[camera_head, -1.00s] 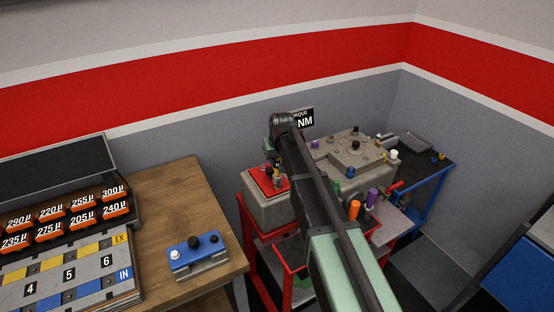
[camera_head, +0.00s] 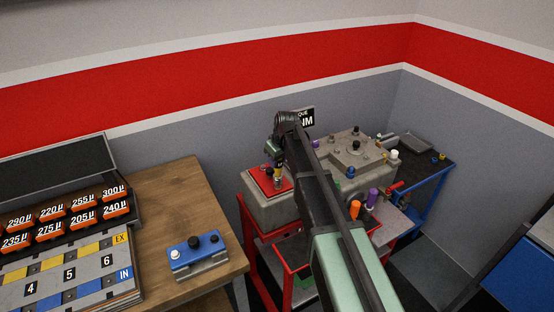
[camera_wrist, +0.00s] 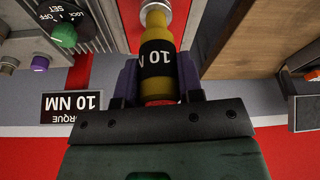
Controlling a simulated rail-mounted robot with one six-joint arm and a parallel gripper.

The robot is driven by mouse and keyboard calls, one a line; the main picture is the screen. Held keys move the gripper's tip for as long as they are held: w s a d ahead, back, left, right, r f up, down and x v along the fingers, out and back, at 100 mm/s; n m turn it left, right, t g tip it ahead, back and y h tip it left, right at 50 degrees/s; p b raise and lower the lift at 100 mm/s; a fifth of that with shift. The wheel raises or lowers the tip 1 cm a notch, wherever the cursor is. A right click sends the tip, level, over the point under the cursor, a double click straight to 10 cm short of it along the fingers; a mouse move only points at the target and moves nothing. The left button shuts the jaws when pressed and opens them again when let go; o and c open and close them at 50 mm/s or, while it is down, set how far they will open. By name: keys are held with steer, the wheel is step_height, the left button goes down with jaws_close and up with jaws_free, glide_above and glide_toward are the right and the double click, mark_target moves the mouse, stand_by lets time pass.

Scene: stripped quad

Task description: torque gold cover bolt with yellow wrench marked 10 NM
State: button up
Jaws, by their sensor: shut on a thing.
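The yellow wrench (camera_wrist: 159,36) has a black band marked with "10 N" in the wrist view. My gripper (camera_wrist: 158,80) is shut on it, with a dark finger on each side. The wrench's far end meets or overlaps a round silver-grey part (camera_wrist: 170,12) at the top edge; I cannot tell whether they touch. In the head view my gripper (camera_head: 274,152) is above the red-topped grey block (camera_head: 265,209), and a bit of the yellow wrench (camera_head: 278,169) shows below it. I cannot make out the gold cover bolt for certain; my arm hides part of the bench.
A "10 NM" torque sign (camera_wrist: 71,107) is behind. A grey housing (camera_head: 350,158) with several coloured knobs stands right of my arm. A green knob (camera_wrist: 64,35) is near the gripper in the wrist view. A wooden table (camera_head: 160,205) stands to the left.

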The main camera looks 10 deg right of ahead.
stand_by(0.4)
steer(key=shift+f+b, duration=1.4)
steer(key=shift+r, duration=0.1)
steer(key=shift+m+h, duration=0.4)
steer(key=shift+m, duration=0.8)
